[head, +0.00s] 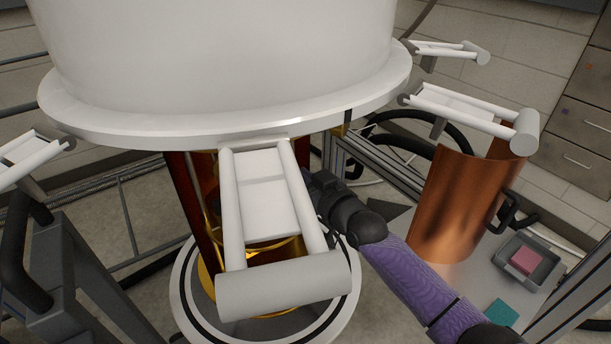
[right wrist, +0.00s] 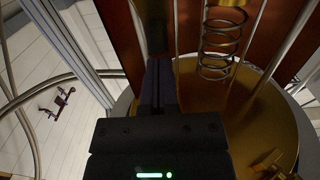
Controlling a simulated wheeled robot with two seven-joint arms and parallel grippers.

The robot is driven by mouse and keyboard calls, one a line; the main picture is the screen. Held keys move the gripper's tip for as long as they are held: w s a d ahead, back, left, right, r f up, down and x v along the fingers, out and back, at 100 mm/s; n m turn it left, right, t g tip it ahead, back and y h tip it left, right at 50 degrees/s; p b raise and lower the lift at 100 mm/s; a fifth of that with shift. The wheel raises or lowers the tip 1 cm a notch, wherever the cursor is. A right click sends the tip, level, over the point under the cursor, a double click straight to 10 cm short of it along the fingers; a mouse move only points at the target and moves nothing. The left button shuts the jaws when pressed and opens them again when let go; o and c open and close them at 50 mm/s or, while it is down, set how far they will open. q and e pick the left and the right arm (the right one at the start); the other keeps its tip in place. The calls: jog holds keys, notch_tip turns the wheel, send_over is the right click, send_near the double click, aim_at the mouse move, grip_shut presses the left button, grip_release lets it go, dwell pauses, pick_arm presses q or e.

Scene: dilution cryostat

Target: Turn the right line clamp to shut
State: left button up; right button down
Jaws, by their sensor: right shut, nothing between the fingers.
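My right gripper (head: 322,188) reaches in from the right on its purple-sleeved arm, just behind the near white bracket and below the white flange; its fingertips are largely hidden in the head view. In the right wrist view my right gripper (right wrist: 160,82) is dark and shut with nothing in it, pointing up into the cryostat's inside. It is beside a thin metal rod and a coiled tube (right wrist: 222,45), apart from the coil. I cannot make out the right line clamp for certain in either view. My left gripper is not in view.
The white can's flange (head: 230,127) and a white bracket (head: 285,285) crowd the gripper. A gold plate (right wrist: 262,125) lies below. A copper shell (head: 460,205) and a grey tray (head: 532,262) with a pink block stand on a bench at right.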

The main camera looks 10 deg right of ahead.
jog(key=shift+w+a+r+g+p, duration=0.1)
jog(key=shift+w+r+g+p, duration=0.1)
jog(key=shift+g+p, duration=0.15)
jog(key=shift+w+a+r+g+h+p, duration=0.2)
jog(key=shift+w+g+h+p, duration=0.25)
jog(key=shift+g+p, duration=0.5)
jog(key=shift+w+a+g+h+p, duration=0.25)
jog(key=shift+w+g+p, duration=0.2)
jog(key=shift+p, duration=0.2)
jog(key=shift+w+f+g, duration=0.2)
jog(key=shift+w+g, duration=0.1)
jog(key=shift+g, duration=0.05)
jog(key=shift+w+a+f+g+h, duration=0.3)
jog(key=shift+w+g+h, duration=0.1)
jog(key=shift+g, duration=0.3)
jog(key=shift+w+a+f+b, duration=0.1)
jog(key=shift+w+f+b, duration=0.3)
jog(key=shift+b, duration=0.45)
jog(key=shift+w+a+b, duration=0.1)
jog(key=shift+w+b, duration=0.25)
jog(key=shift+b, duration=0.05)
